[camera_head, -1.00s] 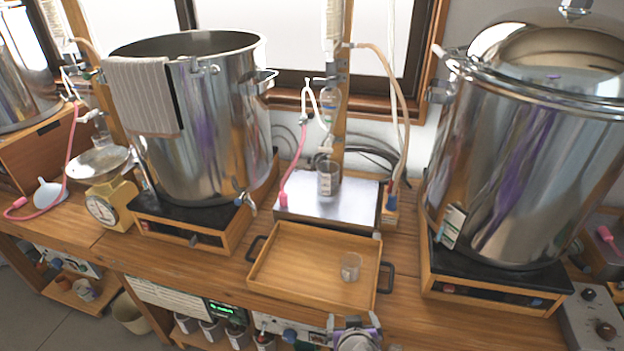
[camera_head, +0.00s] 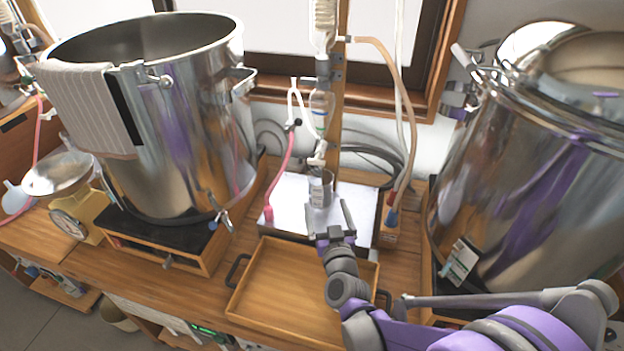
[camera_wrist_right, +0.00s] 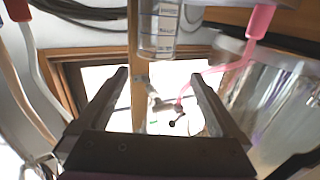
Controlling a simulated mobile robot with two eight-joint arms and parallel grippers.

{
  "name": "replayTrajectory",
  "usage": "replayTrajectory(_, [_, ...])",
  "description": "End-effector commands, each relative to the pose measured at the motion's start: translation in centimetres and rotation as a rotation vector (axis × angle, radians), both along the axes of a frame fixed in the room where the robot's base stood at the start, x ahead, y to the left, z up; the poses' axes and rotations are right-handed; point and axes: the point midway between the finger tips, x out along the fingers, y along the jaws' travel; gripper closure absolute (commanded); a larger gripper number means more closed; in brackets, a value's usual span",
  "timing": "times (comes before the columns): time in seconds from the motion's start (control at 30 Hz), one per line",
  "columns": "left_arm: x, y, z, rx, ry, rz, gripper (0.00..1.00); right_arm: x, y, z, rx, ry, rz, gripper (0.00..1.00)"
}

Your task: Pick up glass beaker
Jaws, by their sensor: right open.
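A clear glass beaker (camera_head: 320,186) with graduation marks stands upright on the silver plate (camera_head: 290,190) below the tubing. It also shows in the right wrist view, whose picture is upside down, as a marked glass (camera_wrist_right: 158,32) at the top centre. My right gripper (camera_head: 328,208) is open and empty, just in front of the beaker. In the right wrist view its two fingers (camera_wrist_right: 158,78) stand wide apart, with the beaker beyond their tips and not between them. My left gripper is not in view.
A wooden tray (camera_head: 262,290) lies in front of the plate, partly covered by my right arm. Large steel pots stand left (camera_head: 185,120) and right (camera_head: 540,160). A pink hose (camera_head: 283,175) and a tan hose (camera_head: 403,90) hang beside the plate.

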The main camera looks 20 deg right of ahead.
Motion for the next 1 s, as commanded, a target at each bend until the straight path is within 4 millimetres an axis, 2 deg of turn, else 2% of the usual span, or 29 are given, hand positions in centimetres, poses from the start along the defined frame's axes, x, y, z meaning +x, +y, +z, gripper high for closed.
replayTrajectory(0.13, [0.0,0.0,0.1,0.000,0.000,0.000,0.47,0.9,-1.0,0.1,-0.005,-0.012,-0.028,0.00])
replayTrajectory(0.4, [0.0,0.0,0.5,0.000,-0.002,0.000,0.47,4.8,-1.9,0.0,-0.006,-0.010,-0.025,0.00])
replayTrajectory(0.57, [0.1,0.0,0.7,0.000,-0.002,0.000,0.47,5.8,-2.2,0.0,-0.005,-0.010,-0.024,0.00])
replayTrajectory(0.8, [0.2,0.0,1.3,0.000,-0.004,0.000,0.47,9.3,-2.9,-0.3,-0.005,-0.010,-0.024,0.00])
replayTrajectory(1.0, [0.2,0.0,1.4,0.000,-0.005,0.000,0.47,10.5,-3.2,-0.3,-0.006,-0.010,-0.023,0.00])
